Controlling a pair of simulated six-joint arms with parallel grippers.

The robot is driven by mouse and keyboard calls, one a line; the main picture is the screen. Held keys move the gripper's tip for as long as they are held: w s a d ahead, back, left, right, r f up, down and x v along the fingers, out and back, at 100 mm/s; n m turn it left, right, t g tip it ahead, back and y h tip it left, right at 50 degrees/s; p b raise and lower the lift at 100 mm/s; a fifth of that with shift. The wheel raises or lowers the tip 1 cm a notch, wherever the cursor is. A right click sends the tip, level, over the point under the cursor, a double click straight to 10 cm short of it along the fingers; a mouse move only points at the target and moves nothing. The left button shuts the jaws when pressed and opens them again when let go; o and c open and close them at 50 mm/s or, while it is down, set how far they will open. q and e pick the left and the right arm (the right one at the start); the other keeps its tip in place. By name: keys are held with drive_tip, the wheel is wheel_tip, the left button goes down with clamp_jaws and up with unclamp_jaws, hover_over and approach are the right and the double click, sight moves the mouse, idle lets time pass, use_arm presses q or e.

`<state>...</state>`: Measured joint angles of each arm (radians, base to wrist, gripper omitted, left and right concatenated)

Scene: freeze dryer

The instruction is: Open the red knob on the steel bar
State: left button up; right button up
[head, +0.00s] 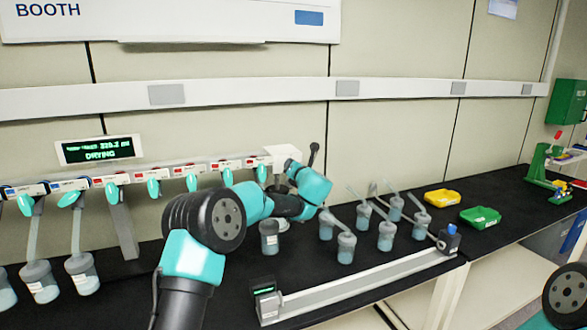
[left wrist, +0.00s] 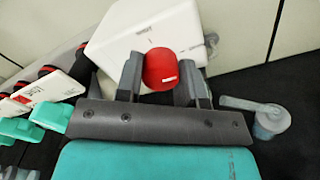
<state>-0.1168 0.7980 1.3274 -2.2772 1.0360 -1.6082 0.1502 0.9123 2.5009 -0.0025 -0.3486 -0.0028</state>
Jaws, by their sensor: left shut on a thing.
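The red knob (left wrist: 161,70) shows in the left wrist view, standing out from a white box (left wrist: 130,35) with small dark lettering. My left gripper (left wrist: 160,80) has one grey finger on each side of the knob and is shut on it. In the head view the white box (head: 275,155) sits at the right end of the steel bar (head: 140,178). There my left arm hides the knob, and the fingertips cannot be made out. My right gripper is in neither view.
Teal valves (head: 153,187) line the bar, with flasks (head: 82,272) hanging at left. Several loose flasks (head: 386,236) stand right of my left arm. A long metal rail (head: 350,289) lies in front. Yellow (head: 442,197) and green (head: 480,217) bins lie farther right.

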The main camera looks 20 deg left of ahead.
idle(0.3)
use_arm(q)
drive_tip(key=o, duration=0.9)
drive_tip(key=v, duration=1.7)
drive_tip(key=shift+s+d, duration=0.1)
drive_tip(key=shift+s, duration=0.05)
